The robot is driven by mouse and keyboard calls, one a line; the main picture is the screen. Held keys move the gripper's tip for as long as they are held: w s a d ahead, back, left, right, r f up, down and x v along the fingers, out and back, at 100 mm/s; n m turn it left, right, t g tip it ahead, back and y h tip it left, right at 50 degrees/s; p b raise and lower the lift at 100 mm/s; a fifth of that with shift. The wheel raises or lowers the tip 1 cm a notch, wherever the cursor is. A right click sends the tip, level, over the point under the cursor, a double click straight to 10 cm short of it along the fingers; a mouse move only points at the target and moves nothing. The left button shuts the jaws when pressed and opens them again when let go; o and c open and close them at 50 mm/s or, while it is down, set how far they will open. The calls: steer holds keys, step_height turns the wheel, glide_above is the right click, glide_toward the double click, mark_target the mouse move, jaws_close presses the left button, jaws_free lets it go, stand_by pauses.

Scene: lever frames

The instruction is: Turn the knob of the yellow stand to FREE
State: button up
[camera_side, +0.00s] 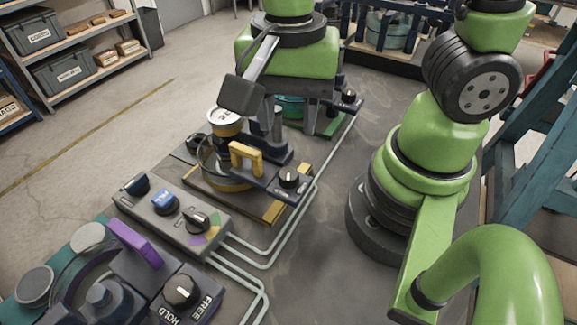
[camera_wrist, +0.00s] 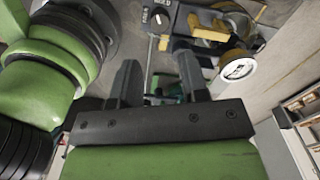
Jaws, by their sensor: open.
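The yellow stand, with its yellow handle (camera_side: 245,158), stands mid-picture in the side view on a wood-edged base. Its black knob (camera_side: 289,180) with a pale pointer is at the stand's right end; its lettering is too small to read there. The wrist view shows the knob (camera_wrist: 160,18) at the top and the yellow handle (camera_wrist: 208,31) to its right. My gripper (camera_side: 265,124) points down behind the yellow handle, apart from the knob. In the wrist view its two fingers (camera_wrist: 159,80) are spread with nothing held between them.
A grey switch box (camera_side: 170,215) with several knobs stands in front. A purple-handled stand (camera_side: 135,240) with a HOLD/FREE knob is nearest the camera. A green-based stand (camera_side: 330,122) is behind. A labelled can (camera_side: 225,120) rises beside the yellow handle. Pipes (camera_side: 285,235) run along the right.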

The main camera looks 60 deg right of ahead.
mark_target(288, 173)
steer(key=shift+f+m, duration=0.6)
steer(key=shift+f, duration=1.9)
steer(key=shift+f+m, duration=0.6)
steer(key=shift+f, duration=1.9)
steer(key=c, duration=0.6)
